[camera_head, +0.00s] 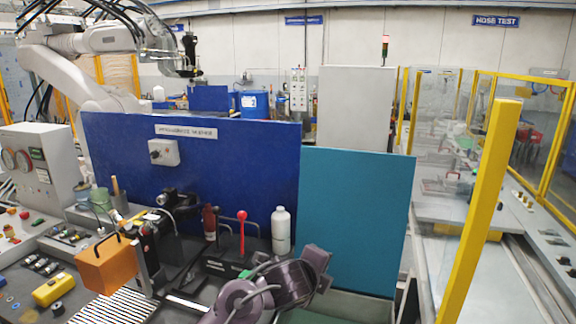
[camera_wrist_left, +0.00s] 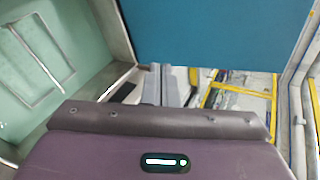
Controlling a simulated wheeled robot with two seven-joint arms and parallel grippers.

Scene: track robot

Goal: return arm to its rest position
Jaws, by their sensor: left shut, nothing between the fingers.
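My left arm (camera_head: 272,285) shows in purple-grey at the bottom centre of the head view, bent in front of the teal panel (camera_head: 356,215). The end with my left gripper (camera_head: 318,260) is close to the panel's lower left part; the gripper is shut and empty. Its fingertips are hard to make out. In the left wrist view, a purple-grey housing of mine (camera_wrist_left: 160,150) with a lit marker fills the bottom, and the teal panel (camera_wrist_left: 210,35) spans the top. My right gripper is not in view.
A blue panel (camera_head: 240,170) stands left of the teal one. A yellow post (camera_head: 480,215) stands at right. A pale green tray (camera_wrist_left: 50,60) lies at left in the wrist view.

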